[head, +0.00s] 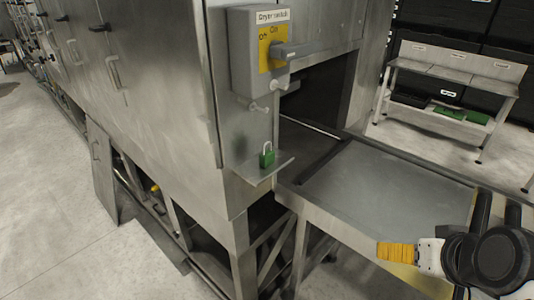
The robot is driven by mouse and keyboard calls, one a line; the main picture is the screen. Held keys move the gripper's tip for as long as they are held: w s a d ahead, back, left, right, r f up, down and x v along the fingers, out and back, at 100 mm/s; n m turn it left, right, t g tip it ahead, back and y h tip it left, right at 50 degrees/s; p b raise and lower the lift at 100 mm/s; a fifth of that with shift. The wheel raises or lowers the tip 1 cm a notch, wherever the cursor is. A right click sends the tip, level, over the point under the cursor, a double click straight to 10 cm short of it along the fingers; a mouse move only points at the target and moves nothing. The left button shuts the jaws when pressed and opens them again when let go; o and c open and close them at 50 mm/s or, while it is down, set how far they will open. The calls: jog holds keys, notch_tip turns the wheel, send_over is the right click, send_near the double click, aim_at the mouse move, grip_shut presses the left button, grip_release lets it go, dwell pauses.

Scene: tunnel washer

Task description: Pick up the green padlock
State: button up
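The green padlock (267,157) stands upright on a small metal shelf (262,170) that sticks out from the corner of the steel machine. Its silver shackle points up. My arm is at the lower right, over the conveyor's outer end. A ribbed yellow part at the arm's left end seems to be my gripper (398,252). It is well to the right of the padlock and apart from it. Its fingers cannot be made out, so its opening is unclear.
A grey dryer switch box (258,50) with a yellow plate and handle juts out above the shelf. Pegs (262,107) stick out below it. A flat metal bed (375,190) lies right of the padlock, before a dark opening. A bench (450,80) stands at the back right.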

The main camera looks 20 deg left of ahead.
jog(key=w+a+r+n+y+p, duration=0.2)
jog(key=w+a+n, duration=0.15)
jog(key=a, duration=0.25)
jog(key=w+a+r+n+y+p, duration=0.1)
jog(key=w+a+r+n+y, duration=0.15)
jog(key=w+a, duration=0.35)
jog(key=n+g+y+p, duration=0.2)
jog(key=n+y+p, duration=0.1)
jog(key=n+y, duration=0.25)
send_near(270, 156)
jog(key=b+x, duration=0.2)
jog(key=x, duration=0.9)
jog(key=shift+w, duration=0.15)
jog(key=shift+c, duration=1.2)
jog(key=c, duration=1.1)
